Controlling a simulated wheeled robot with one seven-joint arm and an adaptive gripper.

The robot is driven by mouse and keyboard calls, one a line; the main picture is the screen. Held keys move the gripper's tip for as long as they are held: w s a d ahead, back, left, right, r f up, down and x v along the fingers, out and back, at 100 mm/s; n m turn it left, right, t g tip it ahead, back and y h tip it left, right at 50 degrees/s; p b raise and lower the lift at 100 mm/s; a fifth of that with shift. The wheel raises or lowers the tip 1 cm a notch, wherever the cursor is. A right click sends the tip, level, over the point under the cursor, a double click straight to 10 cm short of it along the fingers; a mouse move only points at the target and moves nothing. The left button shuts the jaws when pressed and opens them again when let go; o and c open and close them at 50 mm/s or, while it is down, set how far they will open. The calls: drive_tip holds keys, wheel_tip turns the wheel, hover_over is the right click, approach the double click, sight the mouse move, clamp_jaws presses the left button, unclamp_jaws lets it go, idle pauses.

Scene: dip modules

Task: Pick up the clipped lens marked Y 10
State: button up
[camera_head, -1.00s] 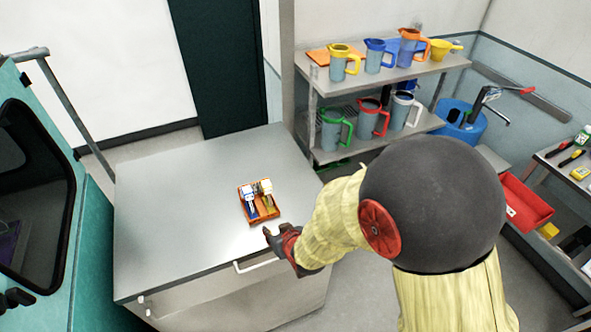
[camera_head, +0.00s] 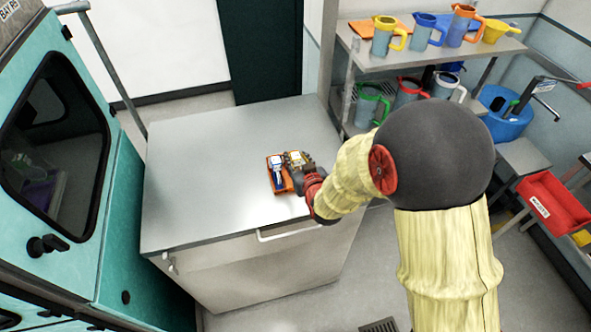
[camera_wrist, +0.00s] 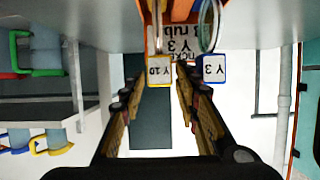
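The lens marked Y 10 (camera_wrist: 159,71) shows a white tag with a yellow edge near the top middle of the wrist view. It lies ahead of my gripper (camera_wrist: 163,75), between the lines of its two fingers. The fingers stand apart; I see nothing clamped between them. A tag marked Y 3 (camera_wrist: 212,69) with a blue edge is just right of it, near the right finger. In the head view my gripper (camera_head: 305,178) is at the right side of the orange tray (camera_head: 285,187), close to the yellow-marked piece (camera_head: 295,159); contact cannot be told.
The tray sits on a grey metal cabinet top (camera_head: 210,190) that is otherwise bare. A teal machine with a window (camera_head: 50,150) stands at the left. A shelf with coloured jugs (camera_head: 422,35) is behind at the right. A red bin (camera_head: 552,203) is at the far right.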

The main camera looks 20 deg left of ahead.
drive_tip(key=shift+x, duration=0.9)
drive_tip(key=c, duration=0.3)
clamp_jaws()
